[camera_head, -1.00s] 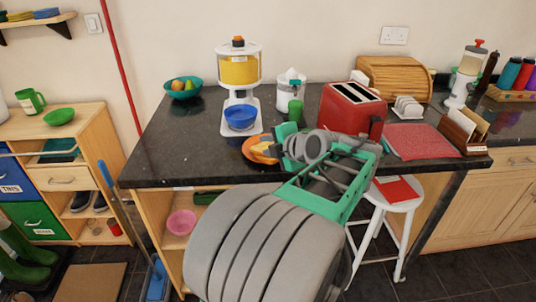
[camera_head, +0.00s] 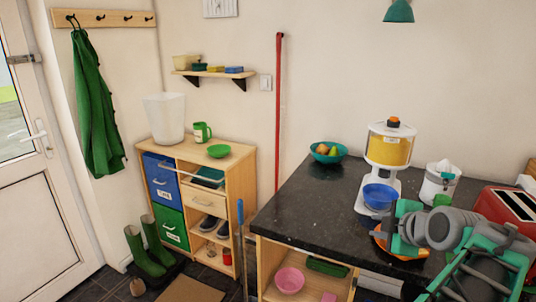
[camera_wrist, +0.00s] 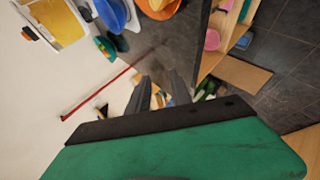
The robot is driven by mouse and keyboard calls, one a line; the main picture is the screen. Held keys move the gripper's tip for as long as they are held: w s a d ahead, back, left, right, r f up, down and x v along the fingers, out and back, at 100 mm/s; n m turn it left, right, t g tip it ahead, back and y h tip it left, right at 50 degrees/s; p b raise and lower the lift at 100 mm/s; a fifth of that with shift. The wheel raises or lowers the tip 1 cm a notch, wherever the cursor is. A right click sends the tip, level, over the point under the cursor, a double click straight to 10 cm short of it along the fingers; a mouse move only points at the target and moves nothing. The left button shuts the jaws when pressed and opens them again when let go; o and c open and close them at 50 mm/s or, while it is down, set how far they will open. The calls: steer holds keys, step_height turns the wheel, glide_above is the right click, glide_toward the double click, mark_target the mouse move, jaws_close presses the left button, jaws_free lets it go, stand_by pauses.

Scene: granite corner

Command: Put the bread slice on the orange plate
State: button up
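The plate also shows at the top edge of the wrist view (camera_wrist: 160,14), cut off by the frame. A pale tan patch on it (camera_wrist: 156,4) looks like the bread slice, but it is too small and cropped to be sure. In the wrist view my gripper's two dark fingers (camera_wrist: 160,92) stand apart, with only distant background between them. My gripper is above and beside the plate, not visibly holding anything.
A teal fruit bowl (camera_head: 328,152) is at the back left. The worktop's (camera_head: 310,205) left part is clear.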

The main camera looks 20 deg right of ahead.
steer(key=w+a+f+m+g+y+p, duration=0.1)
steer(key=w+a+f+m, duration=0.1)
steer(key=a, duration=0.4)
steer(key=w+a+f+m+g+y, duration=0.1)
steer(key=w+a+f, duration=0.15)
steer(key=a, duration=0.35)
steer(key=s+a+f+m+g+p, duration=0.1)
steer(key=s+a+f+m+g, duration=0.1)
steer(key=a, duration=0.8)
steer(key=s+a+f+m+g+p, duration=0.1)
steer(key=s+a+f+m+g, duration=0.2)
steer(key=s+a+m, duration=0.3)
steer(key=a+f, duration=0.1)
steer(key=a, duration=0.3)
steer(key=shift+s+a+m+y, duration=0.15)
steer(key=shift+a+m+y, duration=0.15)
steer(key=shift+f, duration=0.1)
